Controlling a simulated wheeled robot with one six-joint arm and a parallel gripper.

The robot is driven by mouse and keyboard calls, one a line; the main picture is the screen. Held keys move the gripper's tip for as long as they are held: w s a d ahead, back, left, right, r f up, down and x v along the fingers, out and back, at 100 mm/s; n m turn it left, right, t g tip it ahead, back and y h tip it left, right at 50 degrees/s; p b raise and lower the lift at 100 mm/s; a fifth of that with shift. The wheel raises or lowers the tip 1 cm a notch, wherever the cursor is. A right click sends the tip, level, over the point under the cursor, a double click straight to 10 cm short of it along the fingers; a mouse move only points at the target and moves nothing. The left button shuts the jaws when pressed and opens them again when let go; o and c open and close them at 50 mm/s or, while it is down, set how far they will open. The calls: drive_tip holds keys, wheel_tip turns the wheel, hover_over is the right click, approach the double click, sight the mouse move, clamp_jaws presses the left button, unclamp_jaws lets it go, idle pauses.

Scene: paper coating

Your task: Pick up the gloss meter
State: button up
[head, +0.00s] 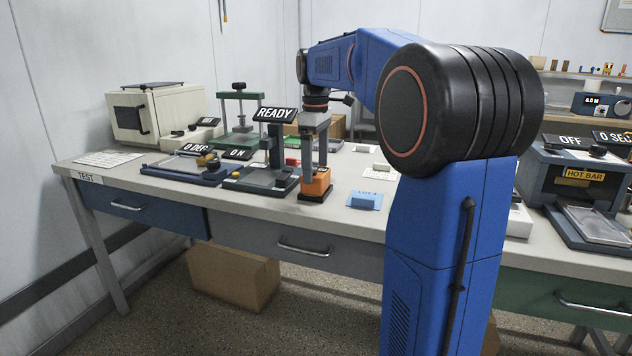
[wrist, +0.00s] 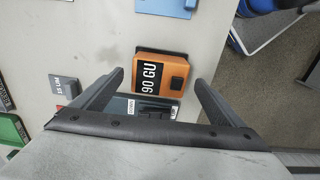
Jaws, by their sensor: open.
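The gloss meter is an orange block (head: 316,187) near the table's front edge in the head view, with a dark base. In the wrist view the gloss meter (wrist: 158,64) shows its orange top, a black label reading "90 GU" and a small dark block on it. My gripper (head: 314,166) points down right over it. In the wrist view my gripper (wrist: 160,80) is open, with one finger to each side of the orange body and gaps between. Whether the fingertips reach below its top is hard to tell.
A "READY" stand (head: 275,150) is close on the left of the gripper. A blue "LOT" pad (head: 365,200) lies to the right. A flat dark device (head: 187,170) is farther left. The hot bar unit (head: 580,185) stands at the far right.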

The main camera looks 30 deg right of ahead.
sight(316, 173)
drive_tip(key=shift+f, duration=1.6)
drive_tip(key=c, duration=1.5)
drive_tip(key=shift+r, duration=0.1)
